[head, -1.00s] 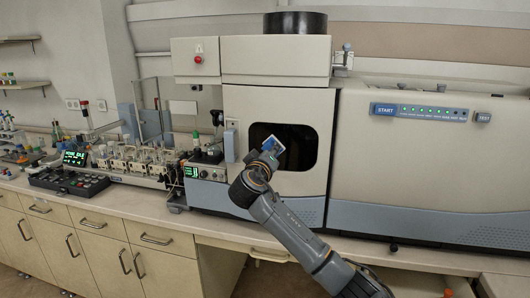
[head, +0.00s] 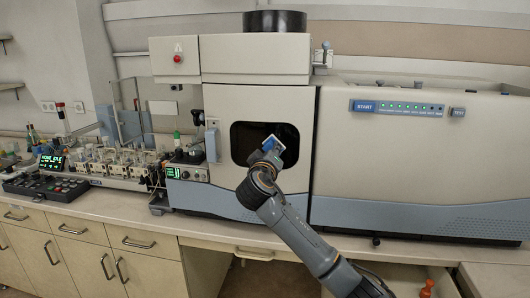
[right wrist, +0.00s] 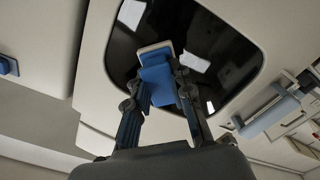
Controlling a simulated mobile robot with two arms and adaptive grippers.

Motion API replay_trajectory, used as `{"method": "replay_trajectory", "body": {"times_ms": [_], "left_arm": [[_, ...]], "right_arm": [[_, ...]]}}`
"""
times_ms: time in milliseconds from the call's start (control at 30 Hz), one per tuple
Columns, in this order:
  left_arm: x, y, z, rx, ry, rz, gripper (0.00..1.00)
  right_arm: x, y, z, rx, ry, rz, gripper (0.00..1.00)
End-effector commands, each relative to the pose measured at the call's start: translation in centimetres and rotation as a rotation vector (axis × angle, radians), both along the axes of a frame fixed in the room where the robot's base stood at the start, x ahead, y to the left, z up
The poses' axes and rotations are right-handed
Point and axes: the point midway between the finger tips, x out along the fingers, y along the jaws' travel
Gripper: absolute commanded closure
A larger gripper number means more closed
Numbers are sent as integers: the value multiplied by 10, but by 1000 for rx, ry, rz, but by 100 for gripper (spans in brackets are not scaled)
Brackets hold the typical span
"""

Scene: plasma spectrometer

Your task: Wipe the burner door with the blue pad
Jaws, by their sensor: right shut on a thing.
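The burner door (head: 220,105) is the beige panel with a dark window (head: 245,137) in the middle of the spectrometer. It appears closed. The blue pad (head: 273,142) is in front of the lower right part of the window. My right gripper (head: 268,153) holds it there. In the right wrist view the fingers of my right gripper (right wrist: 163,98) are shut on the blue pad (right wrist: 156,72), which has a white edge facing the dark window (right wrist: 205,45). I cannot tell whether the pad touches the glass. My left gripper is not in view.
A blue-grey door handle (head: 211,145) is at the door's left edge. An autosampler with vials (head: 125,162) and a keypad (head: 45,186) stand on the bench to the left. The start panel (head: 405,107) is at the right. The bench front strip (head: 150,222) is clear.

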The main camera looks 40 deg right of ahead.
Motion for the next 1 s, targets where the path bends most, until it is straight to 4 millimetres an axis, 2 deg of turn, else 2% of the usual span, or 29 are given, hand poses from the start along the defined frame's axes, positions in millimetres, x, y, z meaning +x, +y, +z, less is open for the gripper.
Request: {"method": "replay_trajectory", "body": {"times_ms": [167,367,1000], "left_arm": [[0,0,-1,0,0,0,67],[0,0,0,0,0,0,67],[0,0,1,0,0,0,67]], "right_arm": [[-11,-9,0,-1,0,-2,100],[-10,-10,0,0,0,-1,100],[21,19,0,1,0,1,100]]}}
